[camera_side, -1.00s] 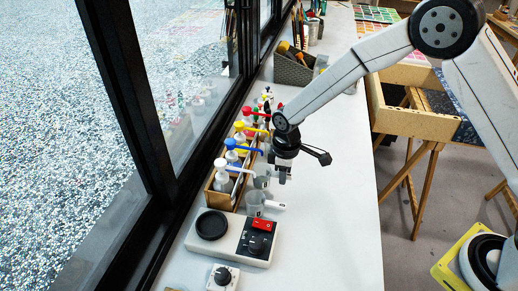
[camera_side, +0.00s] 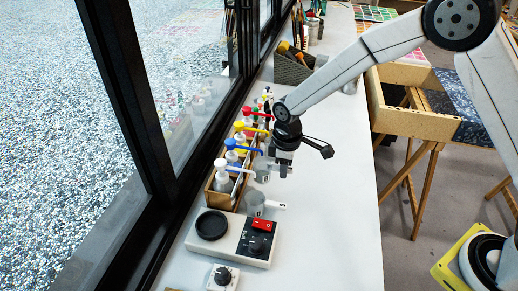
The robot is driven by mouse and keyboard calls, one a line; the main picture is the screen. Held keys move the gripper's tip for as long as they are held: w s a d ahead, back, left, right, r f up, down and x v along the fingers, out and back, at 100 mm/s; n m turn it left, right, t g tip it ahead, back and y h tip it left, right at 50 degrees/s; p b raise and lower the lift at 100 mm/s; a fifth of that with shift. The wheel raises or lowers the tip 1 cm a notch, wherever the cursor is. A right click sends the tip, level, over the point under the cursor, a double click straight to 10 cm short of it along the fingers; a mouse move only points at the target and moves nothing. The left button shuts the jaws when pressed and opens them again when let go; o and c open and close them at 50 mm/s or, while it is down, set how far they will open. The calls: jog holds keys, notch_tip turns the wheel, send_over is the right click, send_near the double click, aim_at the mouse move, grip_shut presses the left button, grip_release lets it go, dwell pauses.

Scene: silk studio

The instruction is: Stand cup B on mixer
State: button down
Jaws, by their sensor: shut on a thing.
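The mixer (camera_side: 247,252) is a flat pale box near the front, with a round black plate (camera_side: 212,225) at its left and a dark panel with a red switch at its right. The plate is bare. A small grey cup (camera_side: 262,174) is just left of my gripper (camera_side: 282,171), which points down and is shut on its handle side; the fingers hide the grip itself. A second grey cup (camera_side: 254,204) with a white handle pointing right stands behind the mixer. I cannot read a letter on either cup, nor tell whether the held cup is clear of the table.
A wooden rack (camera_side: 219,201) of pump bottles with coloured tops stands close left of the cups, along the window. A small white box with a black knob (camera_side: 222,275) is in front of the mixer. The white table (camera_side: 335,225) is clear to the right.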

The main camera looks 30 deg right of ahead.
jog(key=s+a+r+m, duration=0.1)
jog(key=s+r, duration=0.8)
jog(key=a+f+n, duration=0.1)
jog(key=a+f, duration=0.1)
jog(key=a, duration=0.4)
jog(key=a+f+n, duration=0.2)
jog(key=a, duration=0.4)
jog(key=shift+a+f, duration=0.25)
jog(key=shift+w+a, duration=0.15)
jog(key=shift+w, duration=0.1)
jog(key=shift+w+a+f, duration=0.35)
jog(key=shift+w+a, duration=0.45)
jog(key=shift+a, duration=0.05)
jog(key=shift+w+a+f, duration=0.3)
jog(key=shift+w+a, duration=0.5)
jog(key=shift+d+f, duration=0.1)
jog(key=shift+f, duration=1.15)
jog(key=shift+f, duration=0.4)
jog(key=shift+c, duration=2.4)
grip_release()
